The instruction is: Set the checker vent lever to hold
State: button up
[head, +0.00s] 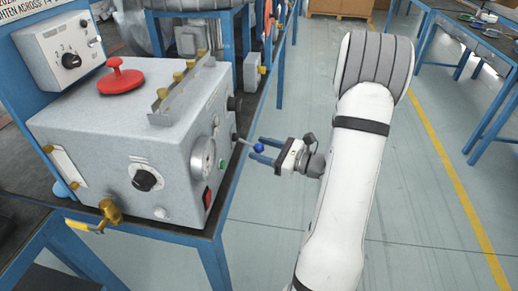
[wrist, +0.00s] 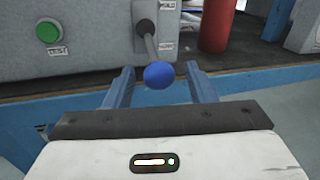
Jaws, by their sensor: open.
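The checker (head: 105,152) is a grey box on the bench at the left of the head view. Its vent lever (head: 246,143) sticks out from the right-hand face and ends in a blue ball knob (head: 258,148). In the wrist view the lever's grey shaft (wrist: 151,47) runs from its pivot down to the knob (wrist: 158,75), leaning slightly right. My gripper (wrist: 160,69) is open, with one blue finger on each side of the knob and a visible gap to both. In the head view my gripper (head: 255,150) reaches the lever from the right. Small labels beside the lever are too blurred to read surely.
A green button (wrist: 47,32) sits left of the lever, and a red cylinder (wrist: 216,25) stands to its right. The blue bench edge (wrist: 62,104) runs below. A gauge (head: 203,160) and red switch (head: 207,197) share the lever's face. Open floor (head: 430,220) lies right of my arm.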

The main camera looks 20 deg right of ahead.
jog(key=shift+w+a, duration=0.5)
jog(key=shift+c, duration=0.5)
grip_shut()
